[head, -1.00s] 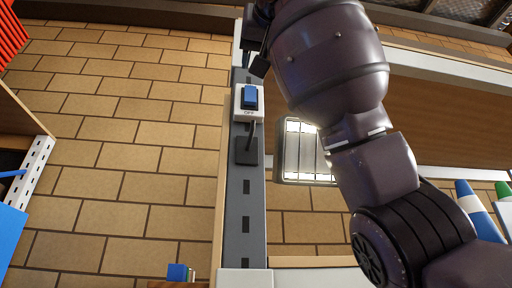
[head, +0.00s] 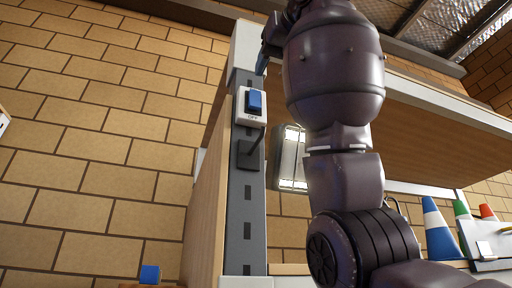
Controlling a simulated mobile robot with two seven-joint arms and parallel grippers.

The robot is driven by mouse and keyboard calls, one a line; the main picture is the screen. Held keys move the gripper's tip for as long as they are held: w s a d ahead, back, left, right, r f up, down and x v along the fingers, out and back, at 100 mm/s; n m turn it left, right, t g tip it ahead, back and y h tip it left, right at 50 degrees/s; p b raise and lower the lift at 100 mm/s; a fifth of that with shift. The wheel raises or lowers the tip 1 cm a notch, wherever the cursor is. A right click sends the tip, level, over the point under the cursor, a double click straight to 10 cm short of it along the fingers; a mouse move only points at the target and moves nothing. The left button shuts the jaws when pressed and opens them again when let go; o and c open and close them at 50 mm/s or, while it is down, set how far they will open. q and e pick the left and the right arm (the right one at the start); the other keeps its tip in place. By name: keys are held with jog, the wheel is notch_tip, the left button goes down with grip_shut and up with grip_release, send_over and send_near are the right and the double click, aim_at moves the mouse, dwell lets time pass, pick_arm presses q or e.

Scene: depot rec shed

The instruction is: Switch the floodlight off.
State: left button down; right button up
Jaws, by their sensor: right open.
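The switch (head: 255,102) is a white box with a blue rocker and the label "OFF" below it. It sits on the front of a grey slotted post, with a dark box and cable just below. The floodlight (head: 291,158) is a pale framed panel behind the post to the right, with bright bars that look lit; my right arm covers its right part. My right gripper (head: 265,57) is just above the switch, at the post's top, and appears apart from it. It is open, mostly hidden behind my own arm. My left gripper is out of view.
A wooden shelf board (head: 440,125) with a pale edge runs right from the post. Blue-white (head: 440,232), green and red cones stand at the lower right. A small blue object (head: 150,274) is at the bottom left. The brick wall to the left is clear.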

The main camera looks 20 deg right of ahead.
aim_at(256, 106)
jog(key=w+p, duration=0.2)
jog(key=w, duration=0.7)
jog(key=shift+a+p, duration=0.2)
jog(key=shift+p, duration=0.1)
jog(key=shift+w+a, duration=0.1)
jog(key=shift+w, duration=0.4)
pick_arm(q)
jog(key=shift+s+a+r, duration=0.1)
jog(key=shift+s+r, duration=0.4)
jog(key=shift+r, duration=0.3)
pick_arm(e)
jog(key=c, duration=0.9)
jog(key=o, duration=0.9)
jog(key=shift+s, duration=0.15)
